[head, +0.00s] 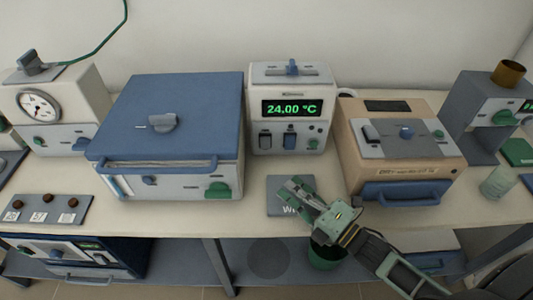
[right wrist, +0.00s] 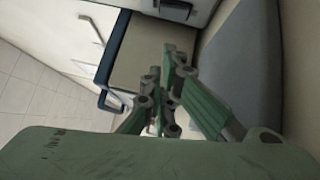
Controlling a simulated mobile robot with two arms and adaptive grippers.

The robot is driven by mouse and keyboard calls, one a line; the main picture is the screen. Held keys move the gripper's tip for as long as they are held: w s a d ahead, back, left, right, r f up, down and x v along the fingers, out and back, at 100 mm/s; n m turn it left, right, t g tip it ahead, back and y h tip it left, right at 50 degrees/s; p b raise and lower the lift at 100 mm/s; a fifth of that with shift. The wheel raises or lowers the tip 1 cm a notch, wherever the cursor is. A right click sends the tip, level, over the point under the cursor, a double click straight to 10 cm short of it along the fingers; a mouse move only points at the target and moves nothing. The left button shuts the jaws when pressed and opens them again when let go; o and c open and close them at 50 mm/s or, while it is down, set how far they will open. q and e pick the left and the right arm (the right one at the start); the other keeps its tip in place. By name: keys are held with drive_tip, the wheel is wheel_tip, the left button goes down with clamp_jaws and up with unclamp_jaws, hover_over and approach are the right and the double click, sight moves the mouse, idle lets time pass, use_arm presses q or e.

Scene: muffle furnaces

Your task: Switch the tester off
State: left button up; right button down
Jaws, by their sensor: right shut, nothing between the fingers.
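A white box-shaped device (head: 290,140) with a green display reading 24.00 °C stands at the back middle of the table. My left gripper is not in view.
A large blue-topped furnace (head: 195,100) stands to the left, and a tan furnace (head: 410,165) with a blue handle to the right. A gauge device (head: 70,100) is far left; a glass beaker (head: 497,182) is at right. The grey mat (head: 280,207) is partly covered.

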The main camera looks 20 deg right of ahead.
sight(265, 143)
drive_tip(key=p+x, duration=0.1)
drive_tip(key=x, duration=0.7)
drive_tip(key=shift+w+r+p, duration=0.15)
drive_tip(key=shift+w+p, duration=0.1)
drive_tip(key=shift+p, duration=0.05)
drive_tip(key=w, duration=0.3)
drive_tip(key=shift+w+r+p, duration=0.15)
drive_tip(key=shift+w+p, duration=0.15)
drive_tip(key=shift+p, duration=0.05)
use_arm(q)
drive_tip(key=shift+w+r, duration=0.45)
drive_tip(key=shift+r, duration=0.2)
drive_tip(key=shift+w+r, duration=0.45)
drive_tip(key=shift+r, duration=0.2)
use_arm(e)
drive_tip(key=shift+w+d, duration=0.2)
drive_tip(key=shift+w, duration=0.35)
drive_tip(key=shift+w+r+p, duration=0.2)
drive_tip(key=shift+r+p, duration=0.25)
drive_tip(key=shift+p, duration=0.35)
drive_tip(key=shift+w+d+m+g+p, duration=0.1)
drive_tip(key=shift+w+m+g+p, duration=0.05)
drive_tip(key=shift+m+g+p, duration=0.25)
drive_tip(key=shift+f+b, duration=0.2)
drive_tip(key=shift+b, duration=0.1)
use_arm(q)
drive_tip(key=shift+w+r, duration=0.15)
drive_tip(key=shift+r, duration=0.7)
